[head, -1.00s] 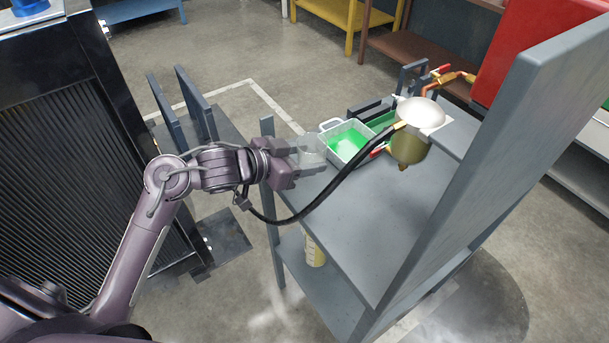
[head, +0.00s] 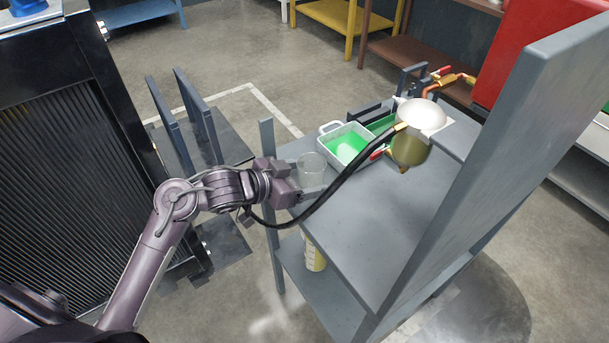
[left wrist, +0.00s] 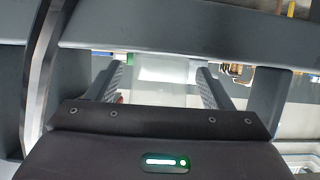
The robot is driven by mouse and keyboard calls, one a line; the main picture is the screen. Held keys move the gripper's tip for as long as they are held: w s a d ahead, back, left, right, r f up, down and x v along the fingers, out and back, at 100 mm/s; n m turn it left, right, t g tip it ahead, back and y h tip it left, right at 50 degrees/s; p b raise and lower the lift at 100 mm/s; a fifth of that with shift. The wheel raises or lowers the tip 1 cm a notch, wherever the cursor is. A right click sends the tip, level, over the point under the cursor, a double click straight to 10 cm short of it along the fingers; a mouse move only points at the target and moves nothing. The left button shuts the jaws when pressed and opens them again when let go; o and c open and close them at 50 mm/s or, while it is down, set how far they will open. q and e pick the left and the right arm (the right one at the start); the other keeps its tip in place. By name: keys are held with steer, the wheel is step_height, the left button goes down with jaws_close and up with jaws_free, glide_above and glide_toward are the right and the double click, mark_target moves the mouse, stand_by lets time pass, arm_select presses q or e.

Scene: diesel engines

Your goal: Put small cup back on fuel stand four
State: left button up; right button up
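The small cup (head: 312,168) is clear and upright, above the near left part of the grey stand's top (head: 375,225). In the head view I cannot tell whether its base touches the top. My left gripper (head: 299,180) reaches in from the left at the stand's edge, with its fingers on either side of the cup. In the left wrist view, the two fingers (left wrist: 163,85) stand apart with the pale, see-through cup (left wrist: 165,70) between them. My right gripper is not in view.
A white tray of green liquid (head: 347,145) stands just behind the cup. A black hose (head: 340,190) crosses in front of the stand top to a brass filter bowl (head: 408,150). A tall grey upright (head: 480,170) bounds the right. A yellowish jug (head: 314,255) is on the lower shelf.

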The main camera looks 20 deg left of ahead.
arm_select(q)
steer(key=shift+r, duration=0.1)
steer(key=shift+a+r, duration=0.1)
steer(key=shift+r, duration=0.05)
steer(key=v, duration=1.1)
steer(key=shift+s+a, duration=0.2)
steer(key=shift+s, duration=0.15)
steer(key=shift+r, duration=0.1)
